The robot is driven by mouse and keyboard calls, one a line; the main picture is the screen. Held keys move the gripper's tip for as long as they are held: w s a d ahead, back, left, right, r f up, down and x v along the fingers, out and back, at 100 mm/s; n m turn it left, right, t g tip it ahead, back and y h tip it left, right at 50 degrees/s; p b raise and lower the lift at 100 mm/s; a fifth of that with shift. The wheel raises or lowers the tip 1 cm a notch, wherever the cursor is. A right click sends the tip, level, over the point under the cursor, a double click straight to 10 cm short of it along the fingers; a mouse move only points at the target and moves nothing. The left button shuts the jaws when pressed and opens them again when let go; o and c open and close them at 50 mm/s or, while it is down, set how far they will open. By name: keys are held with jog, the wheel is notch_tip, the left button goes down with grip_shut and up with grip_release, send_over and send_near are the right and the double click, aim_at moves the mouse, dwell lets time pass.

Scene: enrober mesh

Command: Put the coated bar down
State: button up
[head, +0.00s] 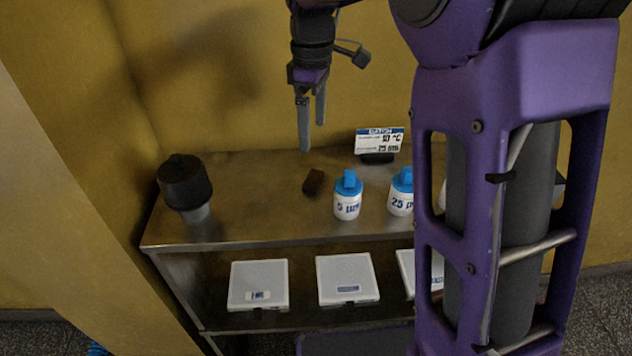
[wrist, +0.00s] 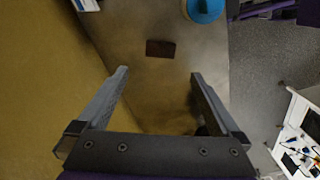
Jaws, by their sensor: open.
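The coated bar is a small dark brown block (head: 314,182) lying on the metal table top, left of a white bottle with a blue cap. In the wrist view the bar (wrist: 160,48) lies flat ahead of the fingertips, clear of both fingers. My gripper (head: 312,138) hangs above the table, fingers pointing down, just above and behind the bar in the head view. In the wrist view my gripper (wrist: 158,76) is open, with nothing between its fingers.
Two blue-capped bottles, one (head: 347,197) near the bar and another (head: 400,194) further right, stand on the table (head: 250,225). A small sign (head: 379,142) stands behind them. A black-topped cylinder (head: 185,185) stands at the left. White boxes (head: 258,284) lie on the lower shelf.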

aim_at(314, 178)
notch_tip(314, 178, down, 12)
jog(key=shift+f+b, duration=0.1)
jog(key=shift+b, duration=0.8)
jog(key=c, duration=0.9)
jog(key=shift+r, duration=0.2)
